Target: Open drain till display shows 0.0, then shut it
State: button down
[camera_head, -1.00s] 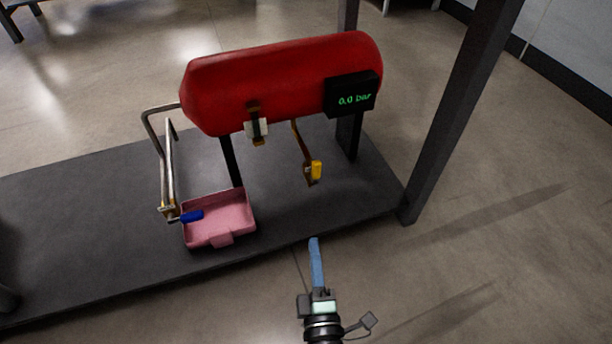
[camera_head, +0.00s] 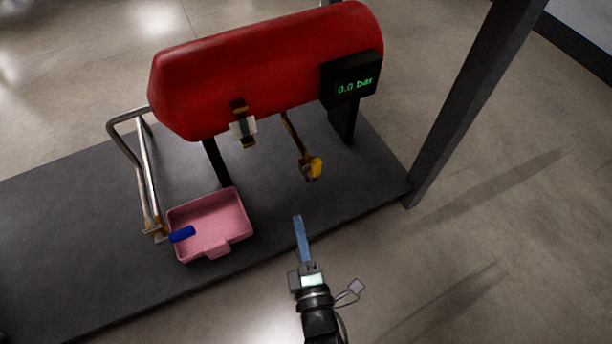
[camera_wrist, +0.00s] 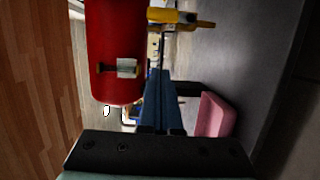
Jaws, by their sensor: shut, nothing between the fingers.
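The red tank (camera_head: 260,70) carries a black display (camera_head: 352,80) that reads 0.0 bar in green. A bent metal pipe (camera_head: 146,175) comes down from the tank's left end to a valve with a blue handle (camera_head: 182,234), over the left part of the pink tray (camera_head: 235,235). A second valve with a yellow handle (camera_head: 315,167) hangs on a thin pipe under the tank. My gripper (camera_head: 297,218) is shut and empty, in front of the stand, right of the tray and below the yellow handle in the picture. In the wrist view the blue fingers (camera_wrist: 161,80) point toward the tank's side.
A white-and-brass fitting (camera_head: 243,127) sits on the tank's front. A dark upright post (camera_head: 465,105) stands right of the tank. The dark platform (camera_head: 70,225) is bare at left. The floor in front and at right is clear.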

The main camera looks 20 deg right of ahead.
aim_at(314, 169)
jog(key=w+d+b, duration=0.3)
jog(key=w+d, duration=0.3)
jog(key=w, duration=0.4)
dwell(0.3)
jog(key=shift+d+r, duration=0.1)
dwell(0.3)
